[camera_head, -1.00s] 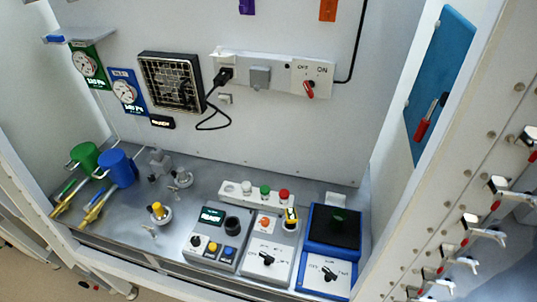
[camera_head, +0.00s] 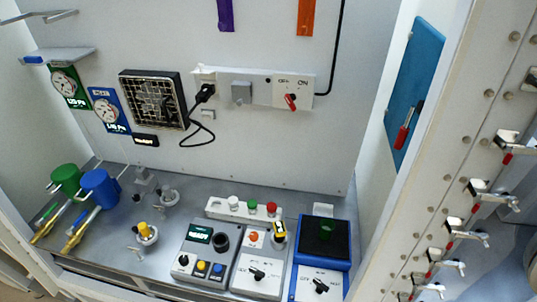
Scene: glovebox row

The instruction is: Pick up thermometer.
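I cannot make out a thermometer for certain. A small yellow and black item (camera_head: 280,230) stands at the top right of a light grey device (camera_head: 258,275) with an orange button and a black knob. It is too small to tell what it is. Neither of my grippers is in view.
A dark grey control box (camera_head: 205,262) and a blue device with a black top (camera_head: 322,258) flank the light grey device. Green (camera_head: 67,178) and blue (camera_head: 101,188) cylinders sit at left. A red-handled tool (camera_head: 404,135) hangs on the blue panel (camera_head: 425,65).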

